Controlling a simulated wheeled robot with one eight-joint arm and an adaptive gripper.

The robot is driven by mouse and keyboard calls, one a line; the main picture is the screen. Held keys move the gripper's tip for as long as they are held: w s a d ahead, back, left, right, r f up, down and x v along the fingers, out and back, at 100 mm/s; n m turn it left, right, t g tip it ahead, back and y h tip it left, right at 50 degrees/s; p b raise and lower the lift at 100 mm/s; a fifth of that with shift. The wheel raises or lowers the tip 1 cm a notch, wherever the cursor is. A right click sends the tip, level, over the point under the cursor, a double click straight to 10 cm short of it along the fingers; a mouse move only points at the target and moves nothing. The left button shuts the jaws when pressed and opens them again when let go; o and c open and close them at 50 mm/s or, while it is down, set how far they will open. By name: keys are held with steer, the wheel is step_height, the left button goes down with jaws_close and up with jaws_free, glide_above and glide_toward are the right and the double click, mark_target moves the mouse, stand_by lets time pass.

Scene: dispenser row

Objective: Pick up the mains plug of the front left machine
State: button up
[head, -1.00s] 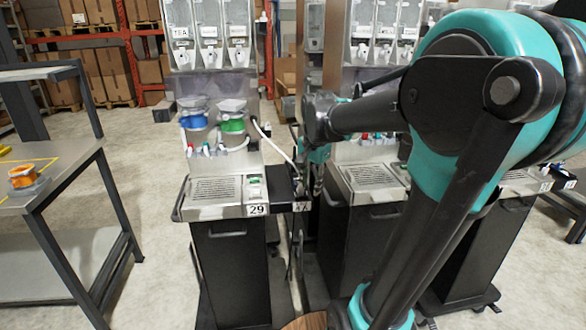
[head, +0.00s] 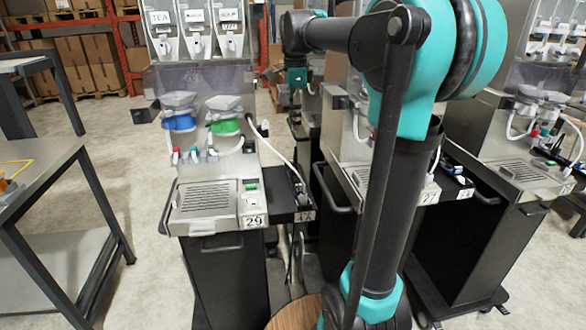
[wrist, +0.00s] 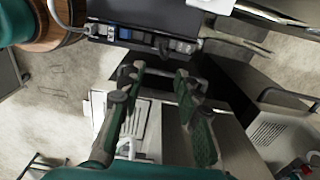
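The front left machine (head: 208,215), numbered 29, stands left of centre in the head view. A white cable (head: 280,157) runs from its right side down to a small dark plug-like piece (head: 301,190) on the black side shelf (head: 283,208). My gripper (head: 297,122) hangs behind and above that shelf, apart from it. In the wrist view my gripper (wrist: 160,73) is open, with nothing between its fingers. Past its fingertips lies a dark socket strip (wrist: 140,37) with blue and grey parts. Which part there is the plug I cannot tell.
Another machine (head: 365,180) stands close on the right, leaving a narrow gap beside the shelf. A steel table (head: 45,165) stands at the left. Floor (head: 130,190) is free between the table and machine 29.

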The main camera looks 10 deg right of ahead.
mark_target(294, 165)
step_height(294, 165, down, 16)
steer(key=shift+a+f, duration=0.15)
stand_by(0.5)
jaws_close()
